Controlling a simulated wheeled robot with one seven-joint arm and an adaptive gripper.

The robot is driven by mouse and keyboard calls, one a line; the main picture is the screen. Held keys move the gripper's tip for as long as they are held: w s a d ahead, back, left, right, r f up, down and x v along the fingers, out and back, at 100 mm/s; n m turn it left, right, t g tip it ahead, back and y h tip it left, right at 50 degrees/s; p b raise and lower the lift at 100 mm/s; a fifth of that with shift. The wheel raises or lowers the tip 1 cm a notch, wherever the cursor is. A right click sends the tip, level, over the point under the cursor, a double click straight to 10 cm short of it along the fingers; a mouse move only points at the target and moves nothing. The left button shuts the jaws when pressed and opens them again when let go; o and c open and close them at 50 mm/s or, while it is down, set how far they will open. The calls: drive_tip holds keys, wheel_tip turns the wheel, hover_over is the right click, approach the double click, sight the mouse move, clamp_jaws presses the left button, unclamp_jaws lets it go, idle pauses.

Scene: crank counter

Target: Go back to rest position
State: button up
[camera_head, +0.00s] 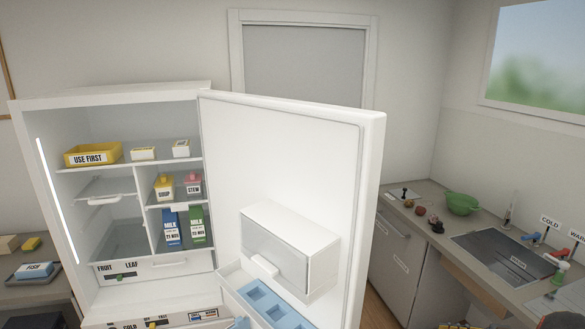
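My gripper does not show clearly anywhere in this view, and I cannot see whether it holds anything. The white fridge (150,96) stands at the left with its door (290,150) swung wide open toward the right. Inside are a yellow USE FIRST tray (92,153), small boxes (143,153), soup and stew containers (178,186), and a blue and a green milk carton (197,224). The door carries a closed lidded box (288,250) and a blue tray with square hollows (262,302).
A counter with a sink (508,258) runs along the right, with a green colander (461,203) and cold and warm taps (555,242). A side counter at the left holds a fish pack (37,269). Dark and yellow shapes at the bottom right edge are cut off.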

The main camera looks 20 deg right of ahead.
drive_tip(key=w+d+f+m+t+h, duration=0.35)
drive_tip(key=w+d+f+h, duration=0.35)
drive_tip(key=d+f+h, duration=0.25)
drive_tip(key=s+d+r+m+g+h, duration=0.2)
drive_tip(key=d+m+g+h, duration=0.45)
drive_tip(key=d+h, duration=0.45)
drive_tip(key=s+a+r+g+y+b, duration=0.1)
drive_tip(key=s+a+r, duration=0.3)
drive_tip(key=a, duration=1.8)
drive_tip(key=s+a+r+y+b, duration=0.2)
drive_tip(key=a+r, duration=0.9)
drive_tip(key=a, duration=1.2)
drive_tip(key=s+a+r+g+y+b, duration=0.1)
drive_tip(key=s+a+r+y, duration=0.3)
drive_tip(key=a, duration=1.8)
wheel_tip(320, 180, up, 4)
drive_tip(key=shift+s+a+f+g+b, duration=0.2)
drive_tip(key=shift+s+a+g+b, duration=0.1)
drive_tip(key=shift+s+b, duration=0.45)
